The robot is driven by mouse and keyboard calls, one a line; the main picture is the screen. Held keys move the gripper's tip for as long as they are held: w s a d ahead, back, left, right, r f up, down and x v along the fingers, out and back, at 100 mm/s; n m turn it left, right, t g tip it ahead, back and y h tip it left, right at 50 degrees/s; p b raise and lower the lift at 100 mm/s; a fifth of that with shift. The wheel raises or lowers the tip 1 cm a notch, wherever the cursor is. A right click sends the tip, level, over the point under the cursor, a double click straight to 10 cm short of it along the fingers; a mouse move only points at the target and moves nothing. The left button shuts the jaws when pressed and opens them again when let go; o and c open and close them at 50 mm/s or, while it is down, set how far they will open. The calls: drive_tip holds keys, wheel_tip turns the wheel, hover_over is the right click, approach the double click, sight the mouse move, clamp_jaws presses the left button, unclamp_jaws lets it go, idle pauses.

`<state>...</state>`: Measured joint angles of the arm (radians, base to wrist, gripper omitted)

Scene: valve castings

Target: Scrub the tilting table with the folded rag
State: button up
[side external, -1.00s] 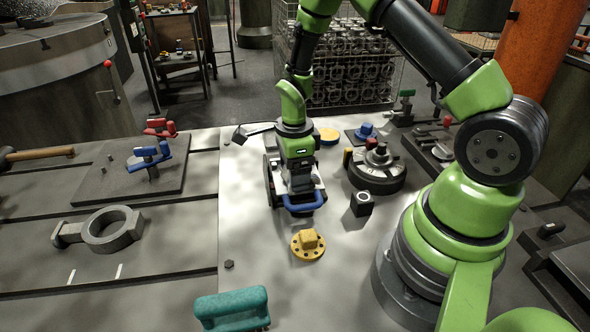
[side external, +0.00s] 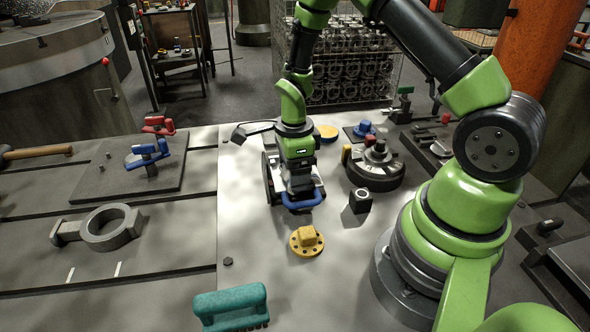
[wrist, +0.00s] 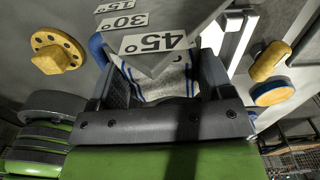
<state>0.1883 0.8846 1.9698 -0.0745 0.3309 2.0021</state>
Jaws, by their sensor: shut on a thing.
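My gripper (side external: 300,188) points down at the middle of the table and is shut on the folded rag. In the wrist view the rag (wrist: 168,80), pale with blue stripes, lies between the two fingers. The tilting table (wrist: 150,45) shows there as a grey angled part with 15°, 30° and 45° labels, right at the rag. Whether the rag touches its surface I cannot tell. In the side view my gripper hides most of the tilting table; a blue handle (side external: 303,203) shows just in front of it.
A yellow flanged part (side external: 306,241) and a small dark block (side external: 361,201) stand near my gripper. A round dark fixture (side external: 376,168) is to the right, with a yellow disc (side external: 328,134) behind. A teal brush (side external: 231,303) lies in front. The front middle is fairly clear.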

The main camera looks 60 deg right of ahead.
drive_tip(key=shift+w+d, duration=0.3)
drive_tip(key=shift+w, duration=0.1)
drive_tip(key=shift+s, duration=0.1)
drive_tip(key=shift+s+a, duration=0.6)
drive_tip(key=shift+s, duration=0.05)
drive_tip(key=shift+w, duration=0.1)
drive_tip(key=shift+w+d+f, duration=0.1)
drive_tip(key=shift+w+d, duration=0.5)
